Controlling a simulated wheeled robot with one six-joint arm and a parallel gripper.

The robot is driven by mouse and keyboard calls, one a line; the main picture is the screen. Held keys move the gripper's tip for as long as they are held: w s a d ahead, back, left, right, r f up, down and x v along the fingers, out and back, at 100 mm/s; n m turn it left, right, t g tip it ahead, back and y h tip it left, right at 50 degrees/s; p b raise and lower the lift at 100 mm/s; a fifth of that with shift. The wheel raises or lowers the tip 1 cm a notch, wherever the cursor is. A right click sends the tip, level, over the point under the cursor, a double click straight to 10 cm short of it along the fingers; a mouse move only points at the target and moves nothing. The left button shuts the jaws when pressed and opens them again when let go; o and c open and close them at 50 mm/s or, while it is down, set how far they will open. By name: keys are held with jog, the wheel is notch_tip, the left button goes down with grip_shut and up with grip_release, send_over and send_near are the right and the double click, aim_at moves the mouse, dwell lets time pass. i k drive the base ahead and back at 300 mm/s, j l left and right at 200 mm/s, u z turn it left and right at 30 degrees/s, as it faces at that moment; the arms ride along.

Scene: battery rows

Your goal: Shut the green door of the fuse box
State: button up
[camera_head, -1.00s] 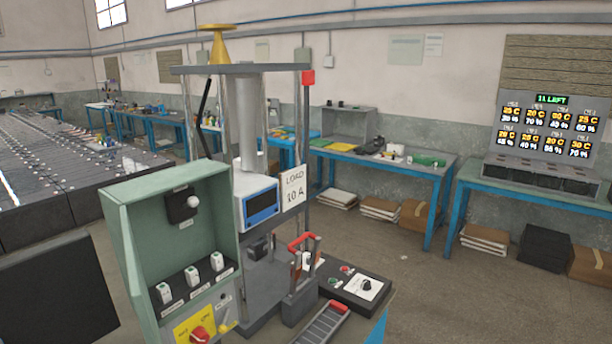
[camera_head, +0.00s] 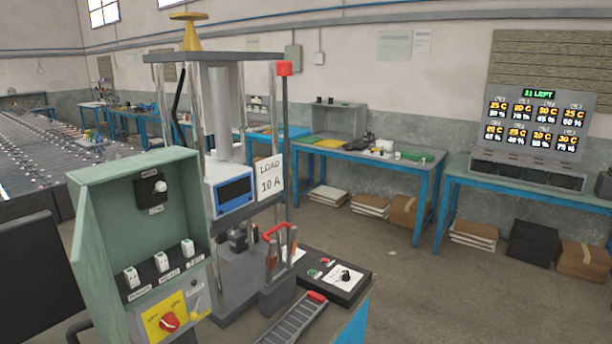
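The green fuse box (camera_head: 140,164) stands at the lower left, with its front open toward me. Inside are a dark unit with a round white knob (camera_head: 160,186) and a row of white fuses or switches (camera_head: 162,261). Below them is a yellow plate with a red rotary knob (camera_head: 168,321). A tall green panel (camera_head: 96,235) runs down the box's left side. I cannot tell whether this is the swung-open door or the side wall. My gripper is not in view.
A metal stand with a yellow top (camera_head: 190,33) and a blue-screened meter (camera_head: 233,191) stands right of the box. A red-handled switch (camera_head: 279,233) and a black control box (camera_head: 333,277) are near it. A dark panel (camera_head: 38,270) is at far left. Open floor lies to the right.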

aim_at(89, 263)
jog(key=j+u, duration=0.1)
jog(key=u, duration=1.15)
jog(key=k+j, duration=0.05)
